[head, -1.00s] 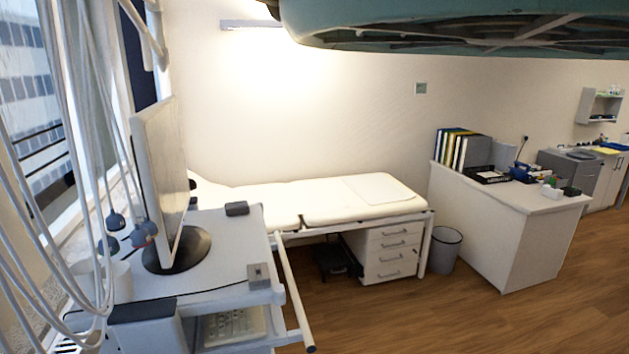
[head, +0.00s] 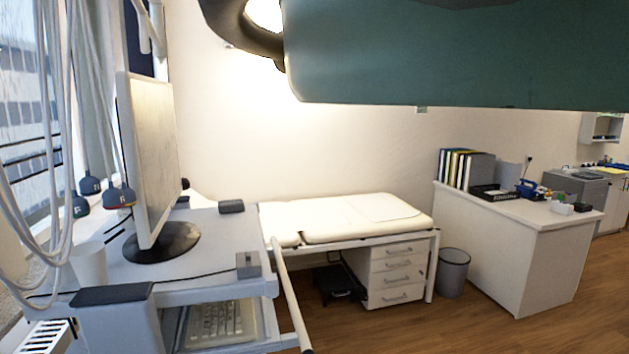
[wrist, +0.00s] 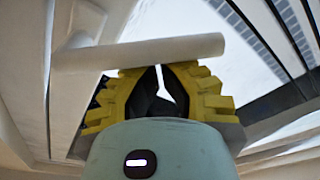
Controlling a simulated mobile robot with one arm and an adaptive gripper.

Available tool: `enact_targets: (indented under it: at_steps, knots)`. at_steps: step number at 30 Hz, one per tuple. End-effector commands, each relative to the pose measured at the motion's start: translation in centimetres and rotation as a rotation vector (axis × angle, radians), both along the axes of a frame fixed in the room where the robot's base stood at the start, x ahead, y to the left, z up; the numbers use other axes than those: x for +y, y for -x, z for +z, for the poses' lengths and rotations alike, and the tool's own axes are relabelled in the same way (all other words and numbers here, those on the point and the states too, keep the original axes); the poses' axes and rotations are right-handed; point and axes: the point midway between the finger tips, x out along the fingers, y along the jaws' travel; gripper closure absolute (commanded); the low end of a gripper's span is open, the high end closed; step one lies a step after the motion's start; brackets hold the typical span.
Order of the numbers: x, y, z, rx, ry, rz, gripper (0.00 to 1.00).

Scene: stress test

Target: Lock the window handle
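The window handle (wrist: 130,55) is a pale, smooth bar lying nearly level across the upper middle of the wrist view. Its left end meets a pale mount on the window frame (wrist: 35,70); its right end is free. My gripper (wrist: 160,72), with yellow ribbed fingers, is just below the bar. In the head view the gripper is not visible.
In the head view, a monitor (head: 150,150) and hanging cables (head: 60,180) stand by the window at left. A white trolley (head: 215,262) is in front. An examination couch (head: 345,215) and white desk (head: 535,235) stand beyond. Wooden floor (head: 440,325) is clear at front right.

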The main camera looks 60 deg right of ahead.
Motion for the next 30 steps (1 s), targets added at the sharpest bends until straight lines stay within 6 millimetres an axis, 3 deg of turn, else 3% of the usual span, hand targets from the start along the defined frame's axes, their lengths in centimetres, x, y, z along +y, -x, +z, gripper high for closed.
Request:
enact_targets:
  at_steps: [1,21,30]
  knots:
    - [-0.2,-0.2,-1.0,-0.036,0.031,-0.004,1.00]
    - [-2.2,-2.7,-4.1,-0.487,0.418,-0.003,1.00]
    - [-2.9,-3.4,-4.5,-0.545,0.465,-0.002,1.00]
